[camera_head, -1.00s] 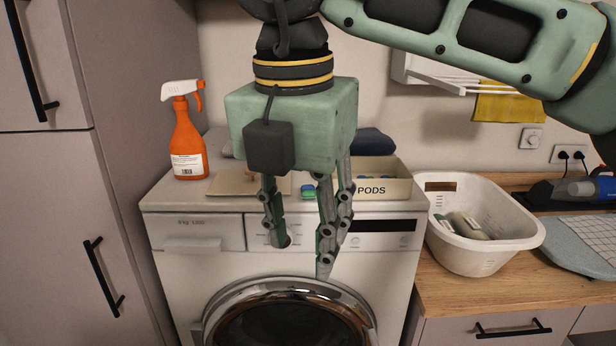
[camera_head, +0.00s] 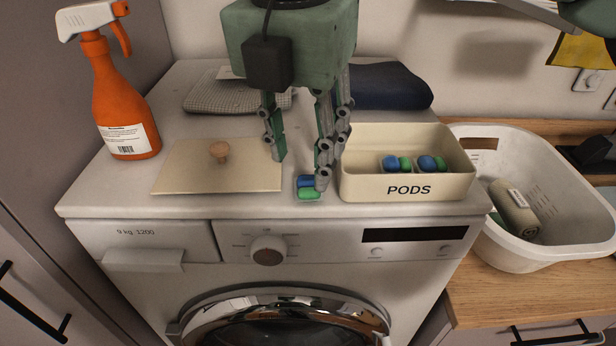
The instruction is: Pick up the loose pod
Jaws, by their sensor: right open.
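The loose pod (camera_head: 307,189), blue and green, lies on top of the washing machine, just left of the cream box marked PODS (camera_head: 408,190). My right gripper (camera_head: 301,174) points down over the machine top, its fingers apart. The right finger overlaps the pod's edge in the picture; I cannot tell whether it touches. The other finger is up and to the left of the pod. Nothing shows between the fingers. Two pods (camera_head: 431,163) sit inside the box.
A flat cream lid (camera_head: 235,180) with a round knob lies left of the pod. An orange spray bottle (camera_head: 118,100) stands at the left. Folded grey (camera_head: 225,95) and dark blue cloths (camera_head: 390,86) lie behind. A white basket (camera_head: 550,215) stands at the right.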

